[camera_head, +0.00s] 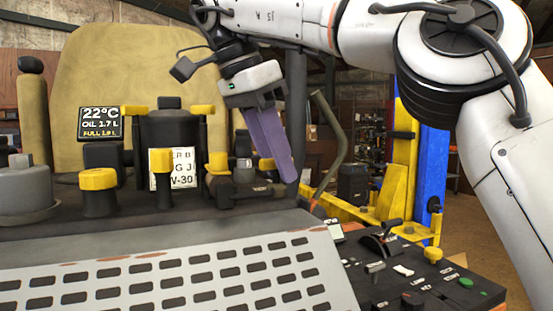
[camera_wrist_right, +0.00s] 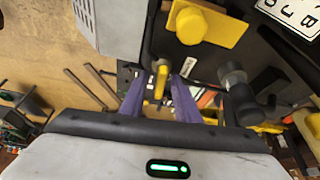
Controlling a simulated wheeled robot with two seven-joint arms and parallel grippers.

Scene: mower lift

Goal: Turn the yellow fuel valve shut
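My right gripper (camera_head: 280,170) hangs down from the upper right with its purple fingers beside the dark engine parts. In the right wrist view the two fingers (camera_wrist_right: 157,92) stand apart. A small yellow lever (camera_wrist_right: 161,78), which looks like the fuel valve, shows in the gap between the fingertips. I cannot tell whether either finger touches it. In the head view I cannot pick out this lever for sure; the fingers may hide it. My left gripper is in neither view.
Several yellow caps, one at the front left (camera_head: 98,180), stand on the engine left of my gripper. A yellow seat (camera_head: 140,70) is behind. A control panel (camera_head: 415,270) lies at the lower right, and a yellow and blue lift post (camera_head: 430,150) stands beyond it.

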